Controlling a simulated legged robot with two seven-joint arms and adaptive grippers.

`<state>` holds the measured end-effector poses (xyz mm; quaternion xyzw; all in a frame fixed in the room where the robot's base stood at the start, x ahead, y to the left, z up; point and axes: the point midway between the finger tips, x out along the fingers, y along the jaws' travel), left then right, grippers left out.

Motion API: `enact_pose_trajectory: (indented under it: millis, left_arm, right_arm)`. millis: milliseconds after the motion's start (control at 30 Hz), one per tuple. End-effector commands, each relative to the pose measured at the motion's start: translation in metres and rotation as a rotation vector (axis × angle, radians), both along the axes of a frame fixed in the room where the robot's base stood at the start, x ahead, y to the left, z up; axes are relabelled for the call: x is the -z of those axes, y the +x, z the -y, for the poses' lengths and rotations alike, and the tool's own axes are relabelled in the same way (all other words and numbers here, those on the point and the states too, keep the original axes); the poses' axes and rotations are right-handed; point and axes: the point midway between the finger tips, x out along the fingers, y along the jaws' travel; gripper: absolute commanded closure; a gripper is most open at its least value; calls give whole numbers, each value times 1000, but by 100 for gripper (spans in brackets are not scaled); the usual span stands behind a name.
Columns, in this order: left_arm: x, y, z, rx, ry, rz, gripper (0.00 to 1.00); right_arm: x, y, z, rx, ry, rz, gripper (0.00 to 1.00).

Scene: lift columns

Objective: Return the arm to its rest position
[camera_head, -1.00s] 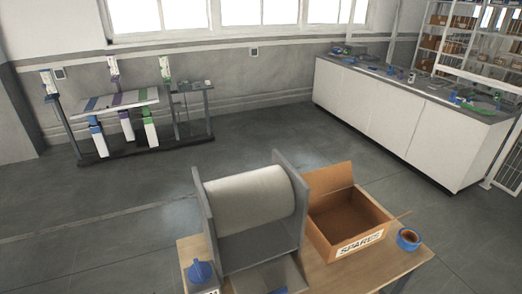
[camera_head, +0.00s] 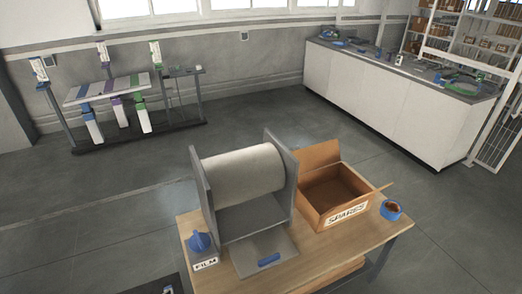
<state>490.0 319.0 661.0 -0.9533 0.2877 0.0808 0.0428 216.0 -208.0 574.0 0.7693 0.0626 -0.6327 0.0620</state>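Neither of my arms nor grippers shows in the head view. A wooden table (camera_head: 330,249) stands in front of me. On it is a grey film dispenser (camera_head: 246,222) holding a wide pale roll (camera_head: 243,172). An open cardboard box (camera_head: 340,208) labelled SPARES stands to the right of the dispenser.
A blue tape roll (camera_head: 391,210) lies at the table's right corner. A rack with lift columns (camera_head: 118,100) stands at the back left wall. A long white counter (camera_head: 389,101) with tools runs along the back right. The grey floor (camera_head: 100,190) between is clear.

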Motion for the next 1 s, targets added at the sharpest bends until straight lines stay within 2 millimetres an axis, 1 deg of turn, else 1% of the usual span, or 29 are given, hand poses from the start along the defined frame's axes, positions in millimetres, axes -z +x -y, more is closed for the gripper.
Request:
enact_pose_trajectory:
  millis: [33, 67, 167, 200, 233, 267, 300, 367, 400, 467, 500, 600, 700, 767, 833, 1000]
  left_arm:
    - [13, -5, 9, -50, 15, -36, 0]
    - [24, -9, 12, -83, 32, -62, 0]
    - [64, -31, 25, -201, 102, -179, 0]
    - [83, -46, 31, -251, 139, -250, 0]
    - [99, -61, 36, -288, 168, -313, 0]
    - [114, -79, 41, -322, 200, -382, 0]
    - [134, -106, 47, -360, 243, -480, 0]
    - [158, -147, 57, -398, 300, -625, 0]
    - [170, -174, 64, -409, 334, -714, 0]
    - [185, -212, 74, -415, 373, -839, 0]
    - [191, -235, 81, -412, 394, -911, 0]
    - [200, -280, 94, -397, 429, -1051, 0]
    - [203, -306, 102, -382, 447, -1133, 0]
    - [204, -314, 104, -377, 452, -1156, 0]
    - [205, -317, 104, -374, 456, -1167, 0]
    - [205, -317, 104, -373, 457, -1166, 0]
  right_arm:
    - [6, 0, 0, -1, -1, -3, 60]
    - [11, 0, 0, -1, -1, -5, 60]
    - [29, -3, 0, -4, -2, -11, 60]
    - [38, -5, 0, -5, -3, -15, 60]
    - [46, -7, 0, -5, -2, -19, 60]
    - [53, -10, 0, -6, -3, -21, 60]
    - [62, -13, 1, -7, -3, -23, 60]
    - [76, -18, 2, -9, -5, -28, 60]
    - [83, -22, 2, -10, -4, -31, 60]
    - [93, -27, 3, -11, -5, -34, 60]
    - [98, -30, 3, -12, -6, -36, 60]
    - [108, -37, 4, -14, -7, -40, 60]
    - [114, -41, 5, -14, -7, -42, 60]
    - [116, -43, 5, -15, -8, -44, 60]
    - [117, -43, 5, -15, -8, -44, 60]
    - [117, -43, 5, -15, -8, -44, 60]
